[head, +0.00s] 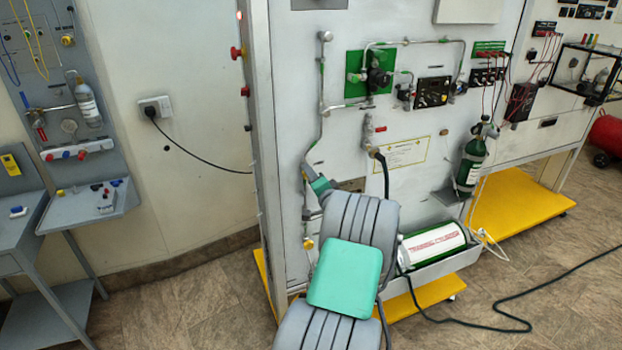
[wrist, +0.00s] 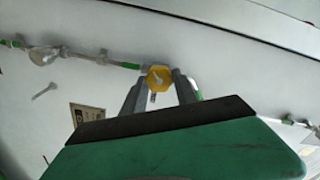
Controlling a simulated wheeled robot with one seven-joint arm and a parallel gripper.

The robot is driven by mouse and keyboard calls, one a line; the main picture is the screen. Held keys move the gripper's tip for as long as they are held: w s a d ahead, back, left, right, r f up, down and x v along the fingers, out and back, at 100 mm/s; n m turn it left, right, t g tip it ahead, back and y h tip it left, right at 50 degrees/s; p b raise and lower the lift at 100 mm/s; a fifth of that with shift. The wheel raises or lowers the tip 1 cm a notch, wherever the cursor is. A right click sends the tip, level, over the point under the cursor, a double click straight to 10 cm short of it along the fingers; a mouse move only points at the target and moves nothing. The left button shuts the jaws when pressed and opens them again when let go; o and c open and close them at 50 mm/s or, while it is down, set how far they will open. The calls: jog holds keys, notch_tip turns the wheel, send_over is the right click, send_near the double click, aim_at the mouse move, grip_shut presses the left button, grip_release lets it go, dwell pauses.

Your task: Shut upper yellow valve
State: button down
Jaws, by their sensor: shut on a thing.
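The upper yellow valve (wrist: 158,76) shows in the wrist view as a small yellow knob with a pale handle or screw at its centre. It sits on a thin pipe with green bands. My gripper (wrist: 159,88) has one grey finger on each side of the knob and is shut on it. In the head view my arm reaches up to the left side of the white panel, and its green hand hides the upper valve. A lower yellow valve (head: 308,243) shows on the same vertical pipe, just left of my arm.
The white panel (head: 290,100) carries pipes, a green plate (head: 369,73) with a regulator, and a black hose (head: 386,178). A white cylinder (head: 433,243) lies in a tray right of my arm. A green bottle (head: 471,165) hangs further right.

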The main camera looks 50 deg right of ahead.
jog(key=m+p, duration=0.3)
jog(key=m, duration=0.5)
jog(key=m+p, duration=0.3)
jog(key=m, duration=0.6)
jog(key=m+p, duration=0.2)
jog(key=m, duration=0.7)
jog(key=shift+w+a+f+p, duration=0.1)
jog(key=shift+a+f+p, duration=0.1)
jog(key=shift+f+p, duration=0.2)
jog(key=c, duration=0.9)
grip_release()
jog(key=shift+c, duration=0.2)
jog(key=b+v, duration=0.2)
jog(key=v, duration=0.5)
jog(key=shift+s+a, duration=0.2)
jog(key=shift+s, duration=0.15)
